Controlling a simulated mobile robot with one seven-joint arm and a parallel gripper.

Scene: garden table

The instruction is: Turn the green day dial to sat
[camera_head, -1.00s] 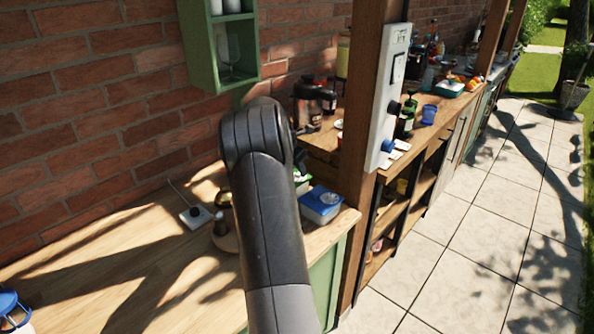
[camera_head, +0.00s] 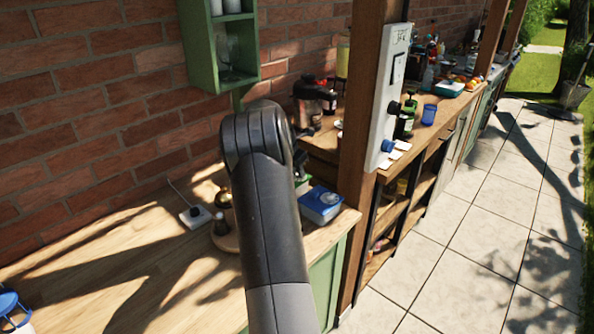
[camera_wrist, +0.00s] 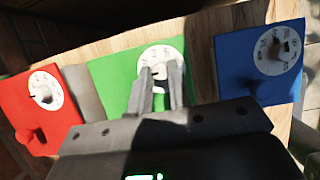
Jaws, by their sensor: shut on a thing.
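In the wrist view a green panel (camera_wrist: 118,75) carries a round white day dial (camera_wrist: 160,57) with small dark markings, too small to read. My gripper (camera_wrist: 160,78) is over this dial with both fingers reaching onto it, shut on its knob. The knob is mostly hidden between the fingers, so its pointer and the set day cannot be told. A red panel (camera_wrist: 60,120) with its own white dial (camera_wrist: 45,90) is at the left. A blue panel (camera_wrist: 240,68) with another white dial (camera_wrist: 277,50) is at the right. In the head view my arm hides the gripper.
In the head view a blue box (camera_head: 320,205) stands at the wooden counter's right end (camera_head: 130,270). A wooden post (camera_head: 360,150) with a white control panel (camera_head: 388,100) rises beside it. A socket block (camera_head: 195,216) lies on the counter.

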